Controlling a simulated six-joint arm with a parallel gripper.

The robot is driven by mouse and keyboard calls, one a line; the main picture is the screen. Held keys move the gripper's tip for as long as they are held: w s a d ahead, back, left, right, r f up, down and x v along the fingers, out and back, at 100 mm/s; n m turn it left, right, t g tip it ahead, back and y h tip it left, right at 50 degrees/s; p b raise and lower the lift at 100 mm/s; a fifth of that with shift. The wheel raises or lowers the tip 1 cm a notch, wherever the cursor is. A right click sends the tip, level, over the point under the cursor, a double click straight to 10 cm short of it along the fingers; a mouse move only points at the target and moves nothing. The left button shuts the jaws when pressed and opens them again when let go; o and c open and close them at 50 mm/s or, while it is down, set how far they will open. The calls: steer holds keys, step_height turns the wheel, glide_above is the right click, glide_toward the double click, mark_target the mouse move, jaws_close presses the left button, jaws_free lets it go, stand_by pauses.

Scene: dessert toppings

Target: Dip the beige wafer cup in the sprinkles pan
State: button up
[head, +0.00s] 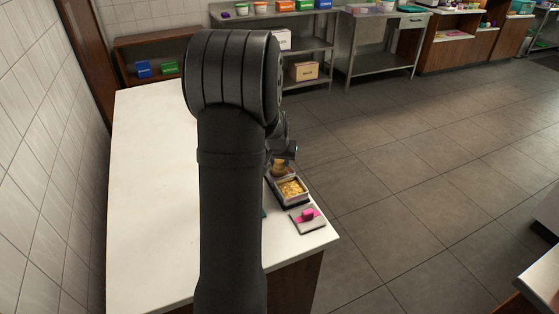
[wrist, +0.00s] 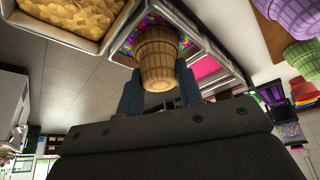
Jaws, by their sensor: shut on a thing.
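The beige wafer cup (wrist: 158,62) is held between the two fingers of my gripper (wrist: 160,88) in the wrist view. Its wider end points toward the sprinkles pan (wrist: 205,48), a light-rimmed pan with multicoloured sprinkles. Sprinkles show around the wide end, and the cup hides part of the pan. I cannot tell whether the cup touches the sprinkles. In the head view my arm hides much of the counter. A small tan shape, likely the cup (head: 279,171), shows below my gripper (head: 284,152).
A pan of yellow crumbs (head: 291,189) is beside the sprinkles pan; it also shows in the wrist view (wrist: 70,14). A pink item (head: 308,214) lies on a small tray near the counter's corner. Green and purple cups (wrist: 296,14) show at the wrist view's right. The white counter's (head: 150,180) left side is clear.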

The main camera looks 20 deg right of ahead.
steer(key=shift+r, duration=0.2)
steer(key=shift+r, duration=1.8)
steer(key=shift+r, duration=0.1)
steer(key=shift+r, duration=2.15)
